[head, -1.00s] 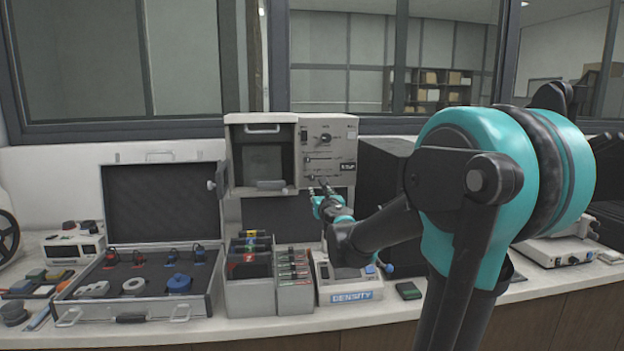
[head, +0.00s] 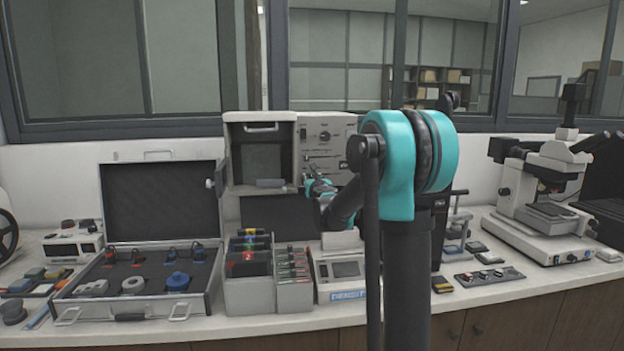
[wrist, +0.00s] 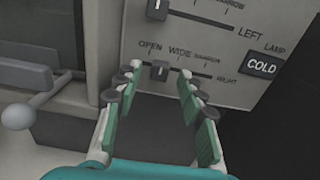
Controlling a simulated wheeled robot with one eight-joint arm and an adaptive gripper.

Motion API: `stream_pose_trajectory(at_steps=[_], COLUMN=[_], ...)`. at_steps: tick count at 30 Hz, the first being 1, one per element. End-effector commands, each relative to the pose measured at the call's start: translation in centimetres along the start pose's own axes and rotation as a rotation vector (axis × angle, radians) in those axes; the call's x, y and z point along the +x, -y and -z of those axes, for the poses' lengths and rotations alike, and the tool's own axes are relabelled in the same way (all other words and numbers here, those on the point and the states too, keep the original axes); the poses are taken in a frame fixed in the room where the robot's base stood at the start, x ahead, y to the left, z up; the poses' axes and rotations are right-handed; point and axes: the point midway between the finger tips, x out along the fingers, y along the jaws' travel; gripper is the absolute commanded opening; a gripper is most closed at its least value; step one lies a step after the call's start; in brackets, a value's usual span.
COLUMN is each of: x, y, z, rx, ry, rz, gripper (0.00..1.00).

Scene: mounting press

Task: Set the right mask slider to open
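The right mask slider (wrist: 159,71) is a small grey knob with a white line on the lower track, marked RIGHT, in the wrist view. My gripper (wrist: 160,76) is open, one finger on each side of the knob, with gaps left and right. Whether the tips reach the panel's depth is unclear. In the head view my gripper (head: 309,183) is at the lower part of the press's control panel (head: 342,135), and my wrist hides the slider.
The left slider (wrist: 157,9) sits on the track above. A COLD lamp sign (wrist: 262,65) is at the right. A ball-ended lever (wrist: 18,116) juts out at the left. Below the panel in the head view are a slide box (head: 250,293) and a density meter (head: 342,285).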

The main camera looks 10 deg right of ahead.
Motion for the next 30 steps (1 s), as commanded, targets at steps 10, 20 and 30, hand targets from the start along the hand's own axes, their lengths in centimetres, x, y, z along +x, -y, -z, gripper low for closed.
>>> stream_pose_trajectory(at_steps=[10, 20, 30], x=[1.6, 1.6, 1.5], y=[0.0, 0.0, 0.0], z=[0.0, 0.0, 0.0], rx=[0.0, 0.0, 0.0], ry=[0.0, 0.0, 0.0], rz=[0.0, 0.0, 0.0], gripper=[0.4, 0.19, 0.0])
